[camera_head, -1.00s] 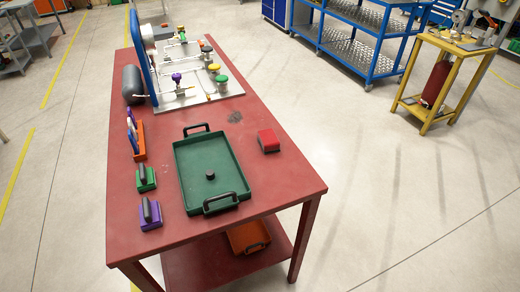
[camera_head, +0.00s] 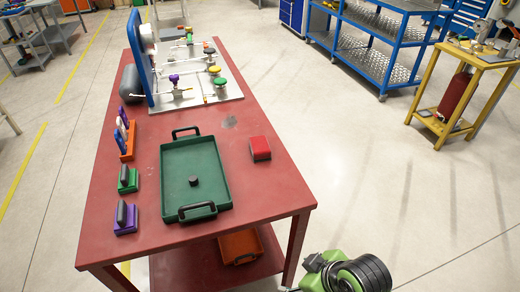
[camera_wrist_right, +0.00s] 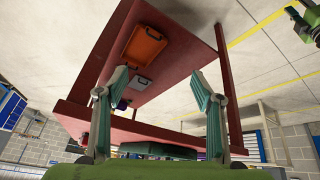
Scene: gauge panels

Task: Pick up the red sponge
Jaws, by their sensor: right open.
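The red sponge (camera_head: 260,148), a small red block with a dark edge, lies on the red table (camera_head: 262,196), right of the green tray (camera_head: 211,166). It stands apart from the tray. My right arm shows at the bottom right of the head view, beyond the table's front right corner and well short of the sponge. In the right wrist view my right gripper (camera_wrist_right: 160,72) is open, its two fingers wide apart with nothing between them. My left gripper is not in the head view.
A green block (camera_head: 128,180) and a purple block (camera_head: 125,218) with dark handles lie left of the tray. An orange holder (camera_head: 127,145) and the gauge panel (camera_head: 208,94) stand farther back. An orange bin (camera_head: 240,246) sits on the lower shelf. The table around the sponge is clear.

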